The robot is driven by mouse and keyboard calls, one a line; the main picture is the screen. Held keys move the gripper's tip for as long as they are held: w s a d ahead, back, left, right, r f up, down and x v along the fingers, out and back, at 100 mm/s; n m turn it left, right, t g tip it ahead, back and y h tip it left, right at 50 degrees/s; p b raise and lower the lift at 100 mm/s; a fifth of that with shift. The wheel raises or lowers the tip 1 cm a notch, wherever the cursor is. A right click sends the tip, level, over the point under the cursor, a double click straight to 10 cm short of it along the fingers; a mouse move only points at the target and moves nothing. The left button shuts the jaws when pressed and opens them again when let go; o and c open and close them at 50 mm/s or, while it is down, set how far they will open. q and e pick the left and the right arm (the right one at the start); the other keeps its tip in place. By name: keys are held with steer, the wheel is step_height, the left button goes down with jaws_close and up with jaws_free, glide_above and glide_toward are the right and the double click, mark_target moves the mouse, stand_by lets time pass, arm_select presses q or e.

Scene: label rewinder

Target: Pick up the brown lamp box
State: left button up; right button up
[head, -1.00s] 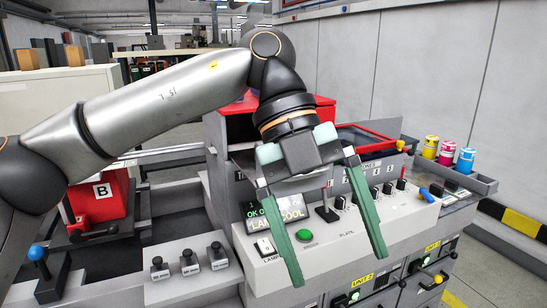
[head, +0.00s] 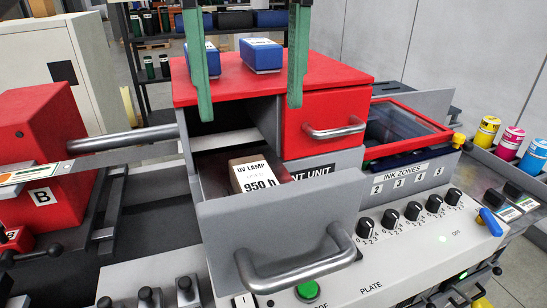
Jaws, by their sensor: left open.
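The brown lamp box (head: 256,174) lies in an open grey drawer (head: 283,226) of the print unit. Its white label reads "UV LAMP" and "950 h", and its lower part is hidden by the drawer front. My left gripper (head: 249,100) is at the top of the head view, its two green fingers pointing down and spread wide. My right gripper is not in view.
Two blue boxes (head: 262,55) sit on the red top (head: 340,72). A closed red drawer (head: 326,122) with a metal handle is right of the open one. The open drawer's large handle (head: 296,262) juts forward. Ink cans (head: 486,131) stand at the right.

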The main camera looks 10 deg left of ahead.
arm_select(q)
glide_above(258, 181)
step_height(258, 181, down, 6)
steer(key=shift+s+f+b, duration=0.1)
steer(key=shift+s+b, duration=0.05)
steer(key=shift+b, duration=0.3)
steer(key=shift+w+f+b, duration=0.2)
steer(key=shift+f+b, duration=0.15)
steer(key=shift+f, duration=2.7)
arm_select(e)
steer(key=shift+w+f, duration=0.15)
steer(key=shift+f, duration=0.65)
arm_select(q)
jaws_close()
